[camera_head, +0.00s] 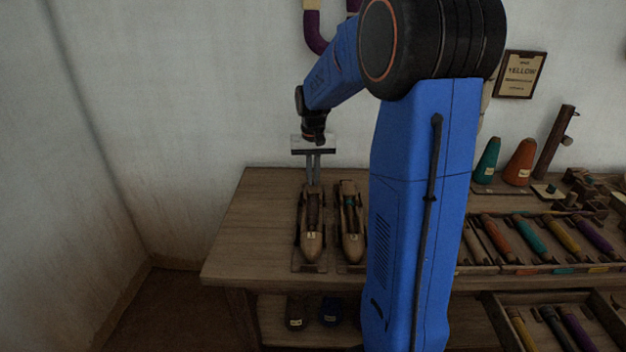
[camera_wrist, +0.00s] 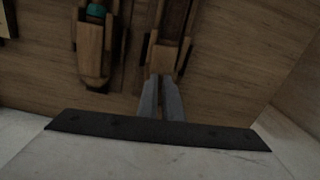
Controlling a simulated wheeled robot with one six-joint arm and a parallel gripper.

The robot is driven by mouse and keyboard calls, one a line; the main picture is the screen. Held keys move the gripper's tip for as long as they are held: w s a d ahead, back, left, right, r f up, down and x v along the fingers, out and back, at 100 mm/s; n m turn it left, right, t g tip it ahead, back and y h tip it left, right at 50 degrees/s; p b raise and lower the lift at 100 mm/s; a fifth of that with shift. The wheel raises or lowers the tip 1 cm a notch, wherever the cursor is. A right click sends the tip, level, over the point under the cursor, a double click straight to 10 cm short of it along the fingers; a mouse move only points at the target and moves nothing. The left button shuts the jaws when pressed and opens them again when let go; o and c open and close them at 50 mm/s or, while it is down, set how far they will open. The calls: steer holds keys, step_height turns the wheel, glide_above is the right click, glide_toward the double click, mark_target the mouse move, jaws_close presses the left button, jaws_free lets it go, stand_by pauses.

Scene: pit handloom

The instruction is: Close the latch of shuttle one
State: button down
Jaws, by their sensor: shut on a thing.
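Two wooden boat-shaped shuttles lie side by side on the table's left part in the head view: the left shuttle (camera_head: 312,240) and the right shuttle (camera_head: 351,240), which has a teal part inside. No number is readable on either. My gripper (camera_head: 314,184) points down at the far end of the left shuttle. In the wrist view my gripper (camera_wrist: 162,78) has its fingers close together at the end of that shuttle (camera_wrist: 166,58), on a small part there, apparently its latch. The fingers mostly hide that part. The other shuttle (camera_wrist: 92,60) lies apart, to the left.
The wooden table (camera_head: 250,230) has bare room left of the shuttles. A tray (camera_head: 490,270) of coloured bobbins is at the right, with teal (camera_head: 488,160) and orange (camera_head: 520,163) cones behind it. A wall stands behind the table. My arm hides the table's middle.

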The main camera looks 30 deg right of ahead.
steer(key=shift+m, duration=0.6)
steer(key=c, duration=2.2)
jaws_free()
steer(key=shift+r, duration=0.1)
step_height(320, 180, up, 17)
steer(key=shift+r, duration=0.15)
